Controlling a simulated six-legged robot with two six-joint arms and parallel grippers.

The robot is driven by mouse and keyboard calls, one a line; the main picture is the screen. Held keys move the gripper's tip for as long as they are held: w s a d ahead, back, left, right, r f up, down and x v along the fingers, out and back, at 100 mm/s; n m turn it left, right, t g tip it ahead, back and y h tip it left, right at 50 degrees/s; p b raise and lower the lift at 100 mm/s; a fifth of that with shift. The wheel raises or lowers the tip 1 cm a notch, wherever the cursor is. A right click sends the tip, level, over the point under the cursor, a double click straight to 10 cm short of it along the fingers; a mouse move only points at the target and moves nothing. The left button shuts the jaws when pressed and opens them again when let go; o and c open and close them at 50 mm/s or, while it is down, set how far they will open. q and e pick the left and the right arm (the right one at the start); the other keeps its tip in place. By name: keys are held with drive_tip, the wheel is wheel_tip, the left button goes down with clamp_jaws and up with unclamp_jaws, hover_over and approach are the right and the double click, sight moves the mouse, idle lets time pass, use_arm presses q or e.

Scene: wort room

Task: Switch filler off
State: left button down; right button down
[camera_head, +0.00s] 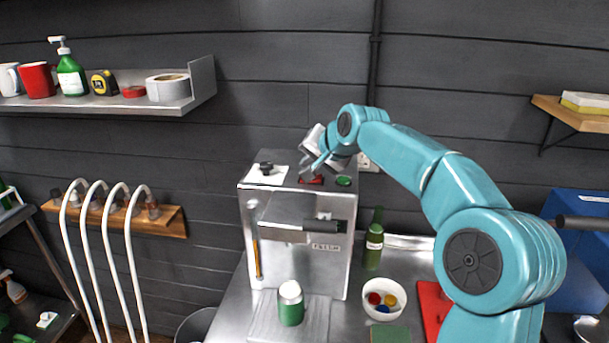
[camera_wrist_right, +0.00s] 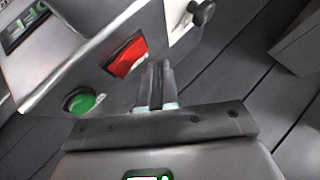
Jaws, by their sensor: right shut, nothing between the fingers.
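The filler (camera_head: 295,228) is a steel box in the middle of the head view, on a metal bench. Its top bears a red rectangular switch (camera_head: 311,180), a round green button (camera_head: 343,181) and a black knob (camera_head: 266,168). The right wrist view shows the red switch (camera_wrist_right: 127,56) and the lit-looking green button (camera_wrist_right: 79,101) close up. My right gripper (camera_head: 316,168) is shut and empty over the filler's top. In the wrist view its fingertips (camera_wrist_right: 158,70) are just beside the red switch; I cannot tell whether they touch it. My left gripper is not in view.
A green container with a pale top (camera_head: 290,303) stands under the filler. A green bottle (camera_head: 374,242) and a white bowl (camera_head: 384,300) with coloured caps stand to its right. A steel shelf (camera_head: 110,104) and white hoses (camera_head: 105,240) are on the left.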

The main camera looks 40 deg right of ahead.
wheel_tip(320, 180, up, 3)
drive_tip(key=shift+s+d+f+p, duration=0.1)
drive_tip(key=shift+p, duration=1)
drive_tip(key=shift+s+r, duration=0.15)
drive_tip(key=shift+r, duration=0.9)
